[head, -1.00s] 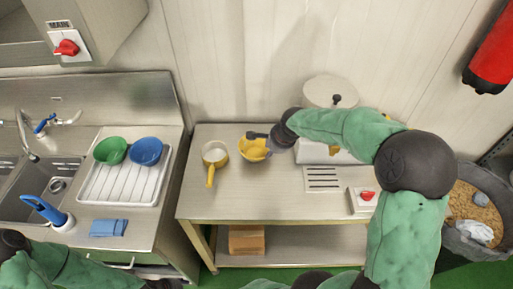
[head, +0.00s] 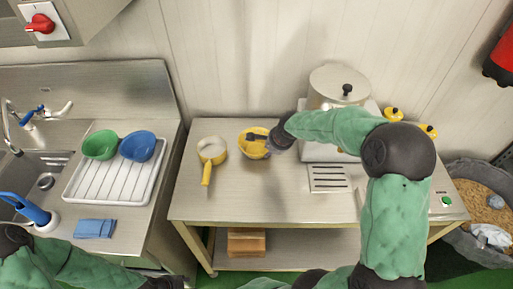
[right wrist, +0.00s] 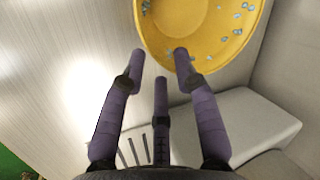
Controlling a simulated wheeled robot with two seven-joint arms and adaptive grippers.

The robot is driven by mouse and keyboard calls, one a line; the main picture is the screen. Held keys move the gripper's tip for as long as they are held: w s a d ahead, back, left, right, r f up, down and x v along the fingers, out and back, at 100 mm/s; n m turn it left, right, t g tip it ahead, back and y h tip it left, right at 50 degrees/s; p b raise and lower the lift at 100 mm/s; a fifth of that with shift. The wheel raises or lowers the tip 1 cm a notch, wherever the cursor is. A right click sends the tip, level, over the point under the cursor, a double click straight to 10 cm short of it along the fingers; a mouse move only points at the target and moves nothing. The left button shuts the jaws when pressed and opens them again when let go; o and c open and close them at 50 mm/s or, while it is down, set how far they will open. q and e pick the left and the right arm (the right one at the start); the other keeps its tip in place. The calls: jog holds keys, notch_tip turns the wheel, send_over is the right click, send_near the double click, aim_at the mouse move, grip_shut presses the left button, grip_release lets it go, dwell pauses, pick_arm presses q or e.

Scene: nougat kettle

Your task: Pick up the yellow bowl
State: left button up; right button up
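The yellow bowl (head: 248,153) sits on the steel worktable, between the yellow-handled pan and the kettle. In the right wrist view the bowl (right wrist: 200,32) fills the top, with small blue-grey bits inside. My right gripper (head: 262,143) reaches in from the right over the bowl. In the right wrist view its purple fingers (right wrist: 160,65) are spread apart at the bowl's near rim, one overlapping the rim. Whether they touch it I cannot tell. My left arm shows at the bottom left; its gripper is out of view.
A yellow pan (head: 211,151) with white contents stands left of the bowl, handle toward me. The steel kettle (head: 335,88) stands close on the right. Green (head: 100,144) and blue (head: 138,146) bowls rest on a white drying rack (head: 108,196). The worktable's front (head: 255,206) is clear.

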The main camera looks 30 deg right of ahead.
jog(key=shift+w+b+x, duration=0.2)
jog(key=shift+b+x, duration=0.45)
jog(key=shift+x, duration=2.15)
jog(key=shift+r, duration=0.1)
grip_shut()
